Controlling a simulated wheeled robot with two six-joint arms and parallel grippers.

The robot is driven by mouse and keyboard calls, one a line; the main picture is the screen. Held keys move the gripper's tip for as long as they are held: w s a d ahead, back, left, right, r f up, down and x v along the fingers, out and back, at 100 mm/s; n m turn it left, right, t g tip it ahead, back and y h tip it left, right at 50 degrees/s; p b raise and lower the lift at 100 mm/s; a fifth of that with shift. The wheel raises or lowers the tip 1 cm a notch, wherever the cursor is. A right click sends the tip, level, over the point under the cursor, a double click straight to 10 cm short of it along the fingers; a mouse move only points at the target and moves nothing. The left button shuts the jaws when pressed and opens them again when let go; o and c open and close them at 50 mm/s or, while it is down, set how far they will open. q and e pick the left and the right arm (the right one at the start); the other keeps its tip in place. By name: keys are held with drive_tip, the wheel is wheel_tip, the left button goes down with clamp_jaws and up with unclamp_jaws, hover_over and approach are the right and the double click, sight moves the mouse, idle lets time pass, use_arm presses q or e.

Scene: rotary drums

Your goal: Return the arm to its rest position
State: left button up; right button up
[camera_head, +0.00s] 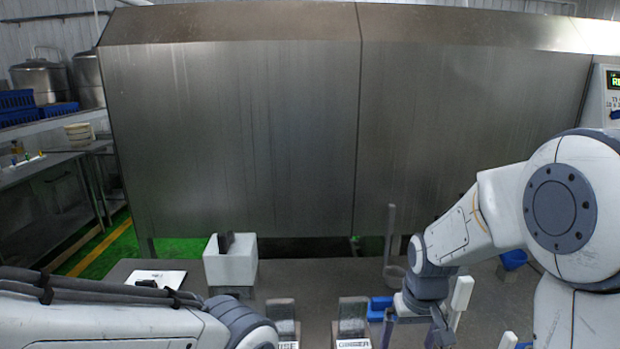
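My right arm (452,235) comes in from the right and bends down over the table. Its gripper (446,318) hangs low near the front, with a white upright piece beside it; the fingertips are not clear, so I cannot tell whether it is open or shut. My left arm (120,315) lies low across the bottom left corner. Its gripper is outside the picture.
A grey table (300,285) holds a white box (230,264) with a dark object in it, a white sheet (157,278), two labelled dark holders (353,318), an upright ladle (390,235) and blue containers (513,260). A large steel housing (240,140) stands behind.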

drive_tip(key=s+a+f+t, duration=0.1)
drive_tip(key=s, duration=0.8)
drive_tip(key=s+a+r+n+g, duration=0.1)
drive_tip(key=s+a+r+n, duration=0.1)
drive_tip(key=s+a, duration=0.4)
drive_tip(key=s+a+r+n+g+y, duration=0.1)
drive_tip(key=s+a+r+n, duration=0.2)
drive_tip(key=s+a+n, duration=0.2)
drive_tip(key=shift+s+a+r, duration=0.35)
drive_tip(key=shift+s+a, duration=0.5)
drive_tip(key=shift+a, duration=0.35)
